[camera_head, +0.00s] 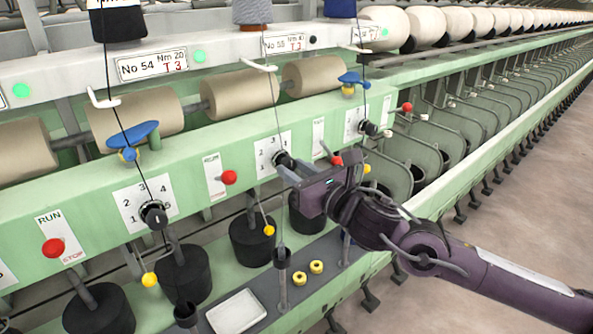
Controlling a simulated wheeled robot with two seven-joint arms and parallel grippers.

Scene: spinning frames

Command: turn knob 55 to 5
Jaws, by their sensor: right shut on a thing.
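Knob 55 is the small black knob (283,158) on the white numbered dial plate (268,145), below the label No 55 (283,43) on the green rail. My right gripper (287,170) reaches it from the lower right and is shut on the knob. The fingers cover the knob's lower part and part of the dial, so the number it points to cannot be read. My left gripper is not in view.
Dial 54 with its black knob (154,215) is at the left, and another knob (368,128) is at the right. Red-ball levers (229,177) (337,160) stick out beside the dials.

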